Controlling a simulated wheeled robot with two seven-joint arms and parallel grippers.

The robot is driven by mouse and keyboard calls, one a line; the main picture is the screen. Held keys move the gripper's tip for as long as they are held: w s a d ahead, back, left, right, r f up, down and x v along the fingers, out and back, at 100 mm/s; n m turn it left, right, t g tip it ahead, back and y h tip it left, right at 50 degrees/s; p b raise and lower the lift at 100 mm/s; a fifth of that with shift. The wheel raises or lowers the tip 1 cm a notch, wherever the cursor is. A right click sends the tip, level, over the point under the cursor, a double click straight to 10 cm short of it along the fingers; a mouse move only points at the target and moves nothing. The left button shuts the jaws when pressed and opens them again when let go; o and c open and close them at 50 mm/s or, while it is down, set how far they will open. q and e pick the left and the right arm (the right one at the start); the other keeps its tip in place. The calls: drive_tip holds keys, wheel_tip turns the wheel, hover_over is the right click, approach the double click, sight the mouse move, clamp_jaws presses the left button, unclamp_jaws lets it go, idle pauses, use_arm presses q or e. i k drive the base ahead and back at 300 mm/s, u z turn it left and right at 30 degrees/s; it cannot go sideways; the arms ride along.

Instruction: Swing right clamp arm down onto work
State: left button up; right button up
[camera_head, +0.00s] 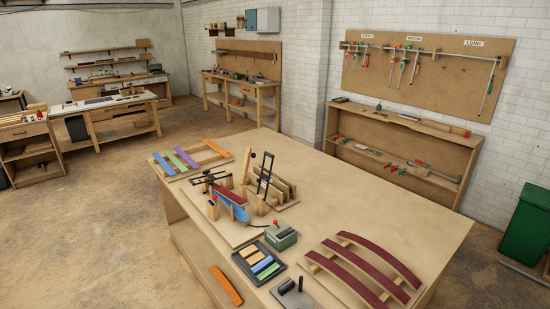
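A lamination jig sits on the near workbench (330,180). A blue strip (238,212) and a dark red strip (229,195) lie together in it, between wooden blocks. The right clamp arm (265,173), a black frame, stands raised and steeply tilted at the jig's right side, clear of the strips. Another black clamp arm (207,178) lies low, roughly level, at the jig's left; I cannot tell whether it touches the strips. Neither of my grippers shows in the head view.
A green box with a red knob (281,236) stands just in front of the jig. A dark tray of coloured blocks (260,264) is near the front edge. Curved red strips (375,262) lie at right, and a rack of coloured strips (178,158) at back left. The bench's back right is clear.

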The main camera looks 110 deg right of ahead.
sight(262, 178)
drive_tip(key=z, duration=2.5)
drive_tip(key=i, duration=2.65)
drive_tip(key=z, duration=1.1)
